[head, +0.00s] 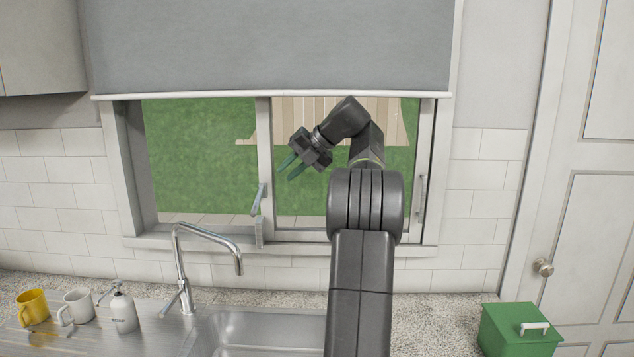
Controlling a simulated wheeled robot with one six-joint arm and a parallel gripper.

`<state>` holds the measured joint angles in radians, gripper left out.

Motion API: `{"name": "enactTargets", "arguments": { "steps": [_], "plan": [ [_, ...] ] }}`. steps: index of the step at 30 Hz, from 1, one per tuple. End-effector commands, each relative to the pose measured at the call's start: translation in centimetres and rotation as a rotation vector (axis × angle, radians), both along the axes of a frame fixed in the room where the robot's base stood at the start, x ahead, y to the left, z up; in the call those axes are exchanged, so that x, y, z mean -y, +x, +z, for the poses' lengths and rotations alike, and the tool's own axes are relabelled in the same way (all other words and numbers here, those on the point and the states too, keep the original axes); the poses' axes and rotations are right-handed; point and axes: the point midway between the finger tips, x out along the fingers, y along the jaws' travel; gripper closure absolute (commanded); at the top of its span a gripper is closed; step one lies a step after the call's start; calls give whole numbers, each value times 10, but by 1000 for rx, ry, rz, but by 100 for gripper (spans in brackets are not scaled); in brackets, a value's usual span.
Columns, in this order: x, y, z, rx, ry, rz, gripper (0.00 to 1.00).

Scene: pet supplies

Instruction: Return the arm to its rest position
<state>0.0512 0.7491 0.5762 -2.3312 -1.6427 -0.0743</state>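My arm (362,270) rises from the bottom middle of the head view and bends left in front of the window. My gripper (291,167) is at its end, pointing down and to the left. Its two greenish fingers are spread apart with nothing between them. It is well above the sink and counter and touches nothing that I can see.
A window with a grey blind (270,45) is behind the arm. A faucet (183,265), sink (255,325), yellow mug (33,308), white mug (77,306) and soap bottle (123,311) are at the lower left. A green box (508,335) stands right, near a door (588,230).

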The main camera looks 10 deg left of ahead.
Motion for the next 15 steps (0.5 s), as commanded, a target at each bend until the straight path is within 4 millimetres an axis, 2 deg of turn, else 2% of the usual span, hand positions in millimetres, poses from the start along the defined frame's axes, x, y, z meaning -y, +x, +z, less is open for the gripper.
{"name": "enactTargets", "arguments": {
  "steps": [15],
  "plan": [
    [-69,11,-65,-4,-1,3,80]
  ]
}}
